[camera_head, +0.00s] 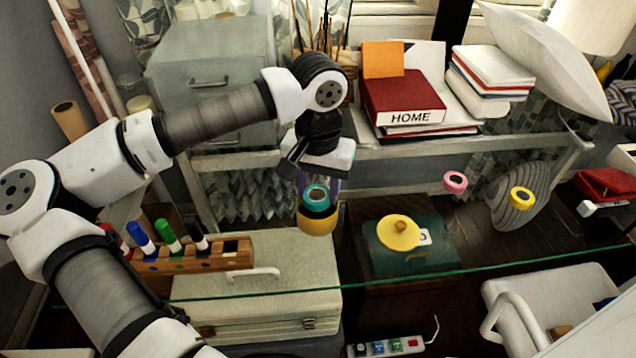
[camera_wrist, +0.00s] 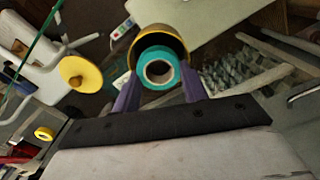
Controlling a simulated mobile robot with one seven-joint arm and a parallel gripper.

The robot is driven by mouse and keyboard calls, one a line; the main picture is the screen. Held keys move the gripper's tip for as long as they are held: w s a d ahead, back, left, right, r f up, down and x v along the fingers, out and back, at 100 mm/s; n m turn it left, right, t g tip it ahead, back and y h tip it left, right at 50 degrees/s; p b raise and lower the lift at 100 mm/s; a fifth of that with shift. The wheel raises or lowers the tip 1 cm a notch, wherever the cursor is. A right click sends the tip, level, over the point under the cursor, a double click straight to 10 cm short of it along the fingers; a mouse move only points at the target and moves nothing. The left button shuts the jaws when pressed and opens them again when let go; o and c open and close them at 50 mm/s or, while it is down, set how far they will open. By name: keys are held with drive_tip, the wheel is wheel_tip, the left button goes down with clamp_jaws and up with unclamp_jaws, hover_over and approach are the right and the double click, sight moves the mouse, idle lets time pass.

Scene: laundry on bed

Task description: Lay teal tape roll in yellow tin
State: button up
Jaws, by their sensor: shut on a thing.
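The teal tape roll (camera_head: 316,193) is held by my gripper (camera_head: 319,184), which points down from the arm above the glass top. In the wrist view the teal tape roll (camera_wrist: 143,75) sits between the two purple fingers of my gripper (camera_wrist: 158,72). The yellow tin (camera_head: 318,224) is right below the roll, open at the top with a dark inside. It also shows in the wrist view (camera_wrist: 161,30), behind the roll. The roll overlaps the tin's opening in both views; I cannot tell whether its lower edge is inside the rim.
A yellow knobbed lid (camera_head: 398,233) lies to the right of the tin. A pink tape roll (camera_head: 455,181) and a yellow tape roll (camera_head: 521,197) lie farther right. A wooden marker holder (camera_head: 215,257) stands to the left. Books (camera_head: 403,97) are stacked behind.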

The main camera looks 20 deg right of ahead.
drive_tip(key=shift+f, duration=0.25)
drive_tip(key=o, duration=1)
drive_tip(key=shift+o, duration=0.2)
wheel_tip(320, 180, up, 14)
drive_tip(key=shift+b, duration=0.4)
drive_tip(key=shift+f, duration=0.15)
